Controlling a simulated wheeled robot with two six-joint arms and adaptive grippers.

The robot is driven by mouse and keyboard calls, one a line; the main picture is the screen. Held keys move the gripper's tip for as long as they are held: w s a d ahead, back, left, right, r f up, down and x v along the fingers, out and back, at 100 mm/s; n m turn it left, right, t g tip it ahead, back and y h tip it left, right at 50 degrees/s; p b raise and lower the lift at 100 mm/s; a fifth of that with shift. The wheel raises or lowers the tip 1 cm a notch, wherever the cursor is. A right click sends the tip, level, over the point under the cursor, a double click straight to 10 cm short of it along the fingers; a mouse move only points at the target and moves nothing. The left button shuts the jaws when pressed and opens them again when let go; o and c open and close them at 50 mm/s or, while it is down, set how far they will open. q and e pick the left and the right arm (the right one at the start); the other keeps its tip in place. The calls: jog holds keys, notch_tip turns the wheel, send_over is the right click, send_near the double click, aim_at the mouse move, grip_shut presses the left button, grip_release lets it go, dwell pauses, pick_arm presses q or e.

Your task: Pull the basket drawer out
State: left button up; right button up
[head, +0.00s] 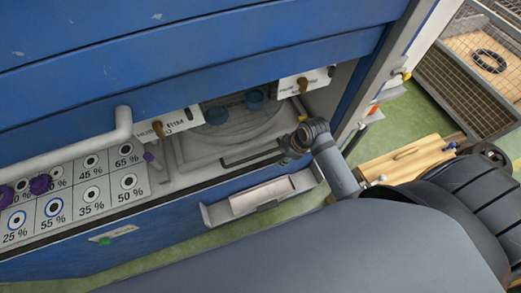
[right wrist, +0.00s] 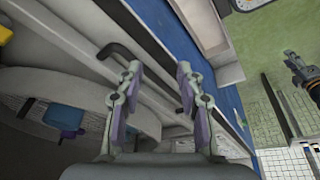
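The basket drawer (head: 218,140) sits in a recess of the blue cabinet, a pale frame around a round mesh with blue cups (head: 255,97) on it. A black bar handle (head: 252,151) runs along its front; its bent end also shows in the right wrist view (right wrist: 118,50). My right gripper (head: 296,146) is at the right end of this handle. In the right wrist view the two fingers (right wrist: 160,95) stand apart, with the pale drawer front beyond the gap. I cannot tell whether they touch the handle. My left gripper is not in view.
A grey tray (head: 211,213) with a pale block juts from the cabinet below. A panel of percent-marked dials (head: 92,184) and a thick pale rail (head: 75,147) lie left. A wooden board (head: 405,158) and mesh cage (head: 455,92) stand right. Green floor shows between them.

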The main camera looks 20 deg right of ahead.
aim_at(258, 155)
jog(key=shift+w+a+r+n+y, duration=1.35)
jog(key=shift+w+n, duration=0.95)
jog(key=shift+n, duration=1.8)
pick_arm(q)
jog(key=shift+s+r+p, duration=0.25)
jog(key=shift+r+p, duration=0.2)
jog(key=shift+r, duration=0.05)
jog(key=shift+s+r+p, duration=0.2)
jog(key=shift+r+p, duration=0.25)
pick_arm(e)
jog(key=shift+g, duration=0.3)
jog(key=x, duration=0.9)
jog(key=shift+w+f, duration=0.1)
jog(key=shift+f, duration=0.1)
grip_shut()
